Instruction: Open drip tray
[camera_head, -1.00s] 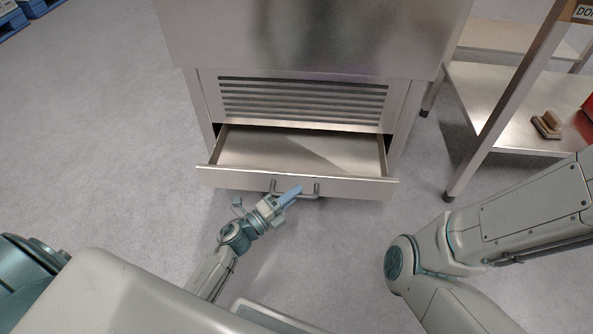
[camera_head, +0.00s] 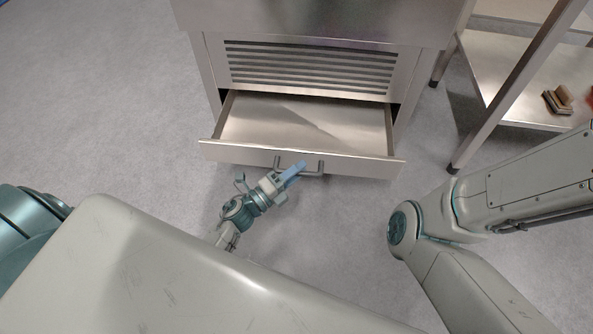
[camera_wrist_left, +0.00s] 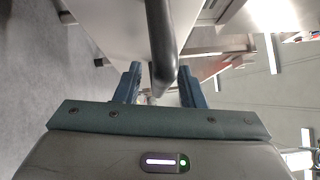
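The drip tray (camera_head: 300,128) is a shallow metal drawer that stands pulled out below the slatted grille of a steel cabinet. It looks empty. Its bar handle (camera_head: 313,172) is on the front panel. My left gripper (camera_head: 293,174) is at the handle, its blue fingers reaching up to the bar from the front. In the left wrist view, the dark handle bar (camera_wrist_left: 161,45) runs between the two fingers (camera_wrist_left: 160,76), which stand apart with gaps beside the bar. My right gripper is out of view; only part of my right arm shows.
The steel cabinet (camera_head: 310,25) stands behind the tray. A metal shelf rack (camera_head: 500,85) is at the right, with a brush-like object (camera_head: 558,99) on its lower shelf. Grey floor (camera_head: 110,110) is clear to the left of the tray and in front of it.

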